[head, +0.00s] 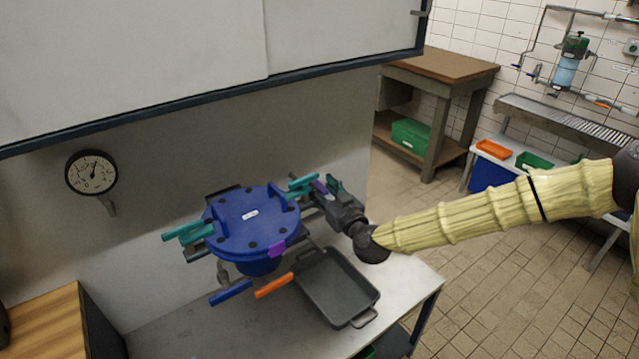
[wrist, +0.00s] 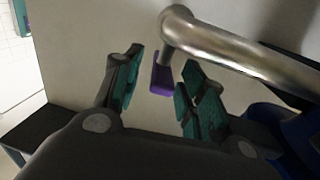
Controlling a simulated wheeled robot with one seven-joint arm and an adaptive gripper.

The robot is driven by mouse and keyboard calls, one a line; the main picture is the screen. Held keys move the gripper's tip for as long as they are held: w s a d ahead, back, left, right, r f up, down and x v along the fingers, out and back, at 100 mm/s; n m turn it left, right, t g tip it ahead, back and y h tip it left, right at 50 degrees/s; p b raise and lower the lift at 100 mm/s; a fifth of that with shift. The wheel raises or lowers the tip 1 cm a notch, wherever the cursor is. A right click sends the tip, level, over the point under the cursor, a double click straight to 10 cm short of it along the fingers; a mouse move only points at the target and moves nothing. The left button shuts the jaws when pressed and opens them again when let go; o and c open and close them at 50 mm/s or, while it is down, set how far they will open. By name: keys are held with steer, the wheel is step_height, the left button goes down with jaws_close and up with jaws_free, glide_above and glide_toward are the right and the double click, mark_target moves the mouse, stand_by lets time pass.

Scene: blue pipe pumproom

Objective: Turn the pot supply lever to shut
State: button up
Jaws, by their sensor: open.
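I cannot tell from any marking which is the pot supply lever. My gripper (head: 326,188) is at the pot's right side, open, beside a purple piece (head: 319,187). In the wrist view my gripper (wrist: 162,85) has its teal-padded fingers apart, with the purple piece (wrist: 162,76) between or just beyond them. Contact is not clear.
A bent steel pipe (wrist: 230,45) crosses close above the right finger in the wrist view. A dark tray (head: 338,288) lies on the bench (head: 415,283) in front of the pot. A pressure gauge (head: 91,173) is on the wall behind at left.

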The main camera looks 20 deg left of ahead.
steer(key=shift+x, duration=0.9)
jaws_close()
steer(key=shift+a, duration=0.1)
steer(key=shift+s+a+h, duration=0.1)
steer(key=shift+h, duration=0.2)
steer(key=shift+m+t+h+p, duration=0.3)
steer(key=shift+m+t+h, duration=0.1)
steer(key=shift+m+t, duration=0.2)
steer(key=shift+h, duration=0.3)
